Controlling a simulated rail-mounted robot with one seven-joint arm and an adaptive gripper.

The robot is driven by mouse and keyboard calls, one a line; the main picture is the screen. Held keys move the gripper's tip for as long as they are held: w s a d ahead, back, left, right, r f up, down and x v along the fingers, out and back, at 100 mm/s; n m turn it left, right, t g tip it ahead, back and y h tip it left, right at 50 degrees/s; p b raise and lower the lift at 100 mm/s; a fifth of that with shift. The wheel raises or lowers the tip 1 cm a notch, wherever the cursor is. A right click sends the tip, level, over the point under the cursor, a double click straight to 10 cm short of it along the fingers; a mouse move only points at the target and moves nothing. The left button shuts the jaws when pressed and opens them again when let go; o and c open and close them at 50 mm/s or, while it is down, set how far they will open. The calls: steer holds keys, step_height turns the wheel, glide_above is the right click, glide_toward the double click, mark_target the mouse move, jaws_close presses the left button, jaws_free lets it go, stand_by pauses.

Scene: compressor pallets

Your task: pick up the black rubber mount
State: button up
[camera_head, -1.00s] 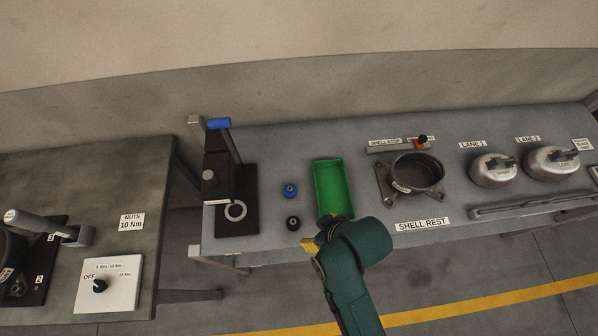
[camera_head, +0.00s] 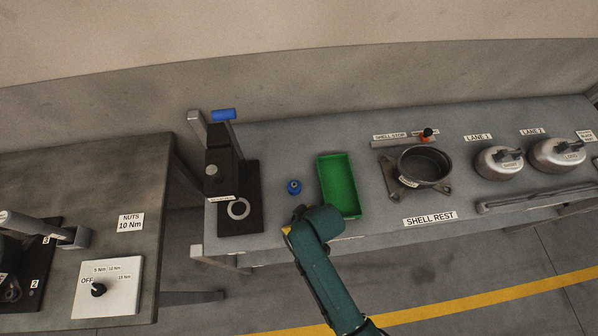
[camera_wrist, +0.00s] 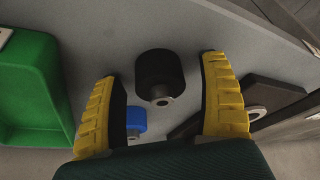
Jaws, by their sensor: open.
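The black rubber mount (camera_wrist: 158,74) stands on the grey bench in the wrist view, a dark cylinder with a metal stud end facing me. My gripper (camera_wrist: 162,100) is open, with a yellow-padded finger on each side of the picture. The mount shows in the gap between the fingers, just past the tips, and I see no contact. In the head view my gripper (camera_head: 289,236) is over the front of the bench, largely behind my own arm. The mount is hidden there.
A blue mount (camera_head: 294,187) stands nearby; it also shows in the wrist view (camera_wrist: 136,120). A green tray (camera_head: 351,213) is beside it. A black press (camera_head: 252,213) stands to the left. The shell (camera_head: 424,167) sits on the right behind the SHELL REST label.

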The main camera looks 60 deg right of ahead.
steer(key=shift+w, duration=0.1)
steer(key=shift+c, duration=0.2)
steer(key=c, duration=1.2)
steer(key=shift+c, duration=0.2)
steer(key=shift+r, duration=0.1)
